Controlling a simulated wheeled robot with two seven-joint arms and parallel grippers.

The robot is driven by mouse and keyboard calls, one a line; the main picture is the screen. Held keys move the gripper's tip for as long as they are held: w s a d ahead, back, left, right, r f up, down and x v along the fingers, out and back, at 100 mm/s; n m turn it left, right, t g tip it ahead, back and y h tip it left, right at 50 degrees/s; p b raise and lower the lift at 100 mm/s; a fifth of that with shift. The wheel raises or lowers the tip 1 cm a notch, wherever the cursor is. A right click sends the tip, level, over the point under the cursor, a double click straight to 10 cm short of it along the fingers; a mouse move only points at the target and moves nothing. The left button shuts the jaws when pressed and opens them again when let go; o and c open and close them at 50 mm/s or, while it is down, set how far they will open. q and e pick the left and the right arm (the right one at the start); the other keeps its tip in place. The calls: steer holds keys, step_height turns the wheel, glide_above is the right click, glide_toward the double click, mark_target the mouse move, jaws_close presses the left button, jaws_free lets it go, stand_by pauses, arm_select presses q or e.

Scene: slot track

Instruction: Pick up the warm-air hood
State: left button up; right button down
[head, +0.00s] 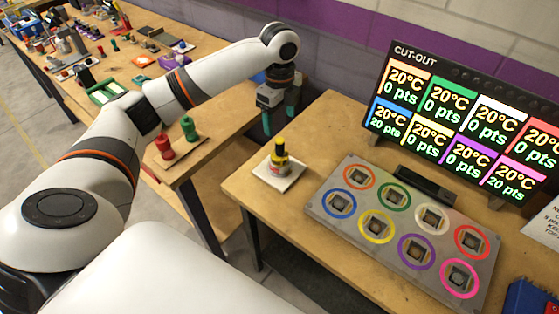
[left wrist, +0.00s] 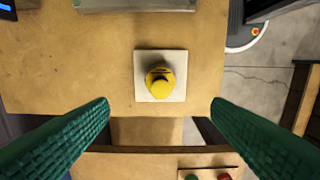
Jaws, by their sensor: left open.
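My left gripper (head: 279,114) is open and empty, with green fingers, above and beyond the hood near the table's back left corner. In the left wrist view its fingertips (left wrist: 160,102) are wide apart on either side, below the pad in the picture. My right gripper is not in view.
A grey board (head: 340,226) with several coloured rings lies right of the hood, before a dark CUT-OUT display (head: 470,115). A black bar (head: 424,184) lies behind the board. Red (head: 164,144) and green (head: 189,128) pieces stand on the other table. Bare wood surrounds the pad.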

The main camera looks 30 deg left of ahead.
mark_target(280, 148)
arm_select(q)
step_height(280, 148, down, 6)
steer(key=shift+f+p, duration=0.1)
steer(key=shift+p, duration=0.45)
steer(key=shift+f+p, duration=0.8)
steer(key=shift+f, duration=1.9)
steer(key=shift+r, duration=0.1)
jaws_close()
